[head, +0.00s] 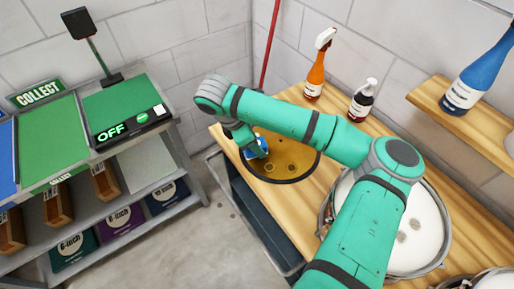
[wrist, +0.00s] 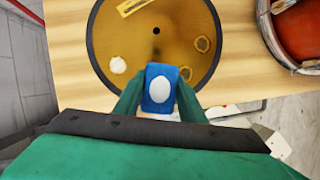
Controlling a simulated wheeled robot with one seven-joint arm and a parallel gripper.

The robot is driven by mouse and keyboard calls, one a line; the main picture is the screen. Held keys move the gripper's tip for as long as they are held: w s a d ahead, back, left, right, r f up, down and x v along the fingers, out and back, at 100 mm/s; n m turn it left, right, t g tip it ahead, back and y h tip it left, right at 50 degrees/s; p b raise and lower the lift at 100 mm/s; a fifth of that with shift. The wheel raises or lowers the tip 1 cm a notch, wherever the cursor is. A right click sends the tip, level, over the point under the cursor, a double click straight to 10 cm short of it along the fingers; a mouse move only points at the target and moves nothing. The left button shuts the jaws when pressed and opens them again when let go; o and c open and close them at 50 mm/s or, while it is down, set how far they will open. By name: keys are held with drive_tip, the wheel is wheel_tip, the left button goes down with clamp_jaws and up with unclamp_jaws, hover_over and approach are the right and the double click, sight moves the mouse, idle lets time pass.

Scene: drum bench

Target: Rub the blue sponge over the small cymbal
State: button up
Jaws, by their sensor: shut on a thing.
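The small cymbal (head: 288,169) is a golden disc with a dark rim, lying on the wooden bench. In the wrist view it (wrist: 180,33) fills the upper middle, with a dark centre hole, a pale blob, ring-shaped marks and a light streak on it. The blue sponge (wrist: 159,83) has a white oval on its face. My gripper (wrist: 158,100) is shut on the sponge, one finger on each side, over the cymbal's near edge. In the head view the sponge (head: 253,151) is partly hidden by my arm at the cymbal's left. I cannot tell whether it touches the cymbal.
A white drum (head: 413,232) stands on the bench to the right, partly behind my arm. An orange spray bottle (head: 316,72) and a dark bottle (head: 362,100) stand behind the cymbal. A shelf holds a blue bottle (head: 470,84). The collect rack (head: 57,143) is at left.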

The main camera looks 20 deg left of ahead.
drive_tip(key=shift+a+r, duration=0.1)
drive_tip(key=shift+r, duration=2.6)
